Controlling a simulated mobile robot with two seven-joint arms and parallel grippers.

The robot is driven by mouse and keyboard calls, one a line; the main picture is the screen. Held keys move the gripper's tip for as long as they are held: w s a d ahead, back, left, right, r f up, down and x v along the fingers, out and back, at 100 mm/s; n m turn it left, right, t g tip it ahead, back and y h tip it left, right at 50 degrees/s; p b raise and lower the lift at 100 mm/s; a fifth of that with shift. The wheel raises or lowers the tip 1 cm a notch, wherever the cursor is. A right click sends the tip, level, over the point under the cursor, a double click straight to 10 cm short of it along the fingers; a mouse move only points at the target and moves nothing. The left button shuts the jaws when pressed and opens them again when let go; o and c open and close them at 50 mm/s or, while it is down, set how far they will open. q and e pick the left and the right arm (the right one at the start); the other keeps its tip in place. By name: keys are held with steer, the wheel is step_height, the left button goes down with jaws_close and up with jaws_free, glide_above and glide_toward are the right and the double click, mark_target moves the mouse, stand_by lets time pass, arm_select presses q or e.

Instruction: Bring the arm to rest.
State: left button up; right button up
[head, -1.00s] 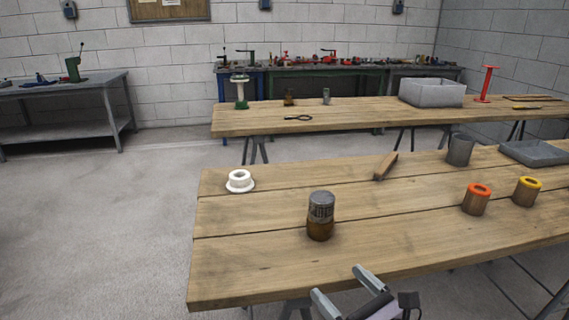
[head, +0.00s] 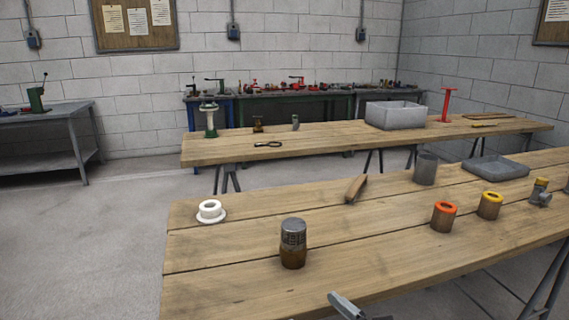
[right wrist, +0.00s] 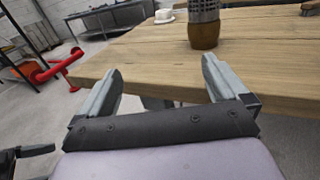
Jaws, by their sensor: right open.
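My right gripper (right wrist: 162,78) is open and empty in the right wrist view, its two fingers spread apart at the near edge of the front wooden table. Only part of it shows at the bottom of the head view, just off the table's front edge. A grey and brown cylinder (head: 293,243) stands upright on the front table, beyond the gripper and apart from it. It also shows at the top of the right wrist view (right wrist: 204,30).
The front table (head: 220,280) also bears a white flanged ring (head: 210,211), orange-topped (head: 443,217) and yellow-topped (head: 489,206) cylinders, a brush-like wooden piece (head: 356,188), a grey cup (head: 425,170) and a grey tray (head: 495,167). A second table (head: 330,139) stands behind.

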steer(key=s+d+f+n+g+h, duration=0.1)
steer(key=s+d+f+n+h, duration=0.2)
steer(key=s+d+f+n, duration=0.5)
steer(key=s+d+f+n+g+h, duration=0.15)
steer(key=s+f+n+h, duration=0.35)
steer(key=n, duration=0.8)
steer(key=s+d+f+n+g+h, duration=0.1)
steer(key=s+d+f+n, duration=0.5)
steer(key=n, duration=0.4)
steer(key=r+p, duration=0.1)
steer(key=s+r+p, duration=0.1)
steer(key=r+p, duration=0.3)
steer(key=shift+s+a+r, duration=0.1)
steer(key=shift+s+a, duration=0.05)
steer(key=shift+s, duration=0.2)
